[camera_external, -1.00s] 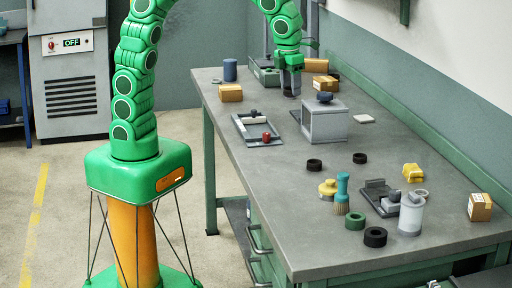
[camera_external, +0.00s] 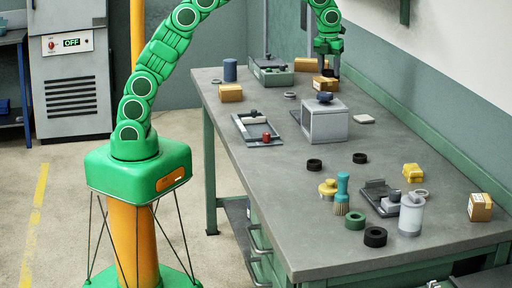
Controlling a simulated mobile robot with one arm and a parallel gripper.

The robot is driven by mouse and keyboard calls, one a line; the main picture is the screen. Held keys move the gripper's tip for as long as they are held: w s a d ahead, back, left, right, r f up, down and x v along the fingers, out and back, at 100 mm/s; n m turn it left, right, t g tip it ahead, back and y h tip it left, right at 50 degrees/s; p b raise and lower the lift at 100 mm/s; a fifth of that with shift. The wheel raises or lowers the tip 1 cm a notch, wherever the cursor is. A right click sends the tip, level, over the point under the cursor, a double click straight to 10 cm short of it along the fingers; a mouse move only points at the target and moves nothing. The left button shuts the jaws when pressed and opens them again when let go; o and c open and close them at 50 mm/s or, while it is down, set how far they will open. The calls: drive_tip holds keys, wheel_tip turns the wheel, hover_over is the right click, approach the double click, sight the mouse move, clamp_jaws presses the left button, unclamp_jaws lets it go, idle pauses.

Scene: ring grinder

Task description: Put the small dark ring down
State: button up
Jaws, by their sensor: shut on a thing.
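My gripper (camera_external: 329,74) points down at the back of the workbench, just behind a small brown box (camera_external: 321,86). Its fingers are shut on the small dark ring, which is mostly hidden between the fingertips and behind the box. I cannot tell whether the ring touches the bench top. A grey ring (camera_external: 289,95) lies flat on the bench to the left of the gripper.
A grey box with a dark knob (camera_external: 324,122) stands in front of the gripper. A green-grey case (camera_external: 270,73) and another brown box (camera_external: 307,65) are nearby. Black rings (camera_external: 314,165), a green ring (camera_external: 355,220) and tools lie nearer the front.

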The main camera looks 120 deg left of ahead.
drive_tip(key=s+a+n, duration=0.1)
drive_tip(key=s+a, duration=0.1)
drive_tip(key=a, duration=0.5)
hover_over(364, 117)
drive_tip(key=shift+d+f, duration=0.2)
drive_tip(key=shift+f, duration=3.65)
drive_tip(key=shift+d+f, duration=0.15)
drive_tip(key=shift+f, duration=3.7)
drive_tip(key=shift+w+a+f, duration=0.1)
drive_tip(key=shift+f, duration=0.15)
drive_tip(key=shift+f, duration=1.5)
drive_tip(key=shift+f, duration=0.1)
drive_tip(key=o, duration=1.1)
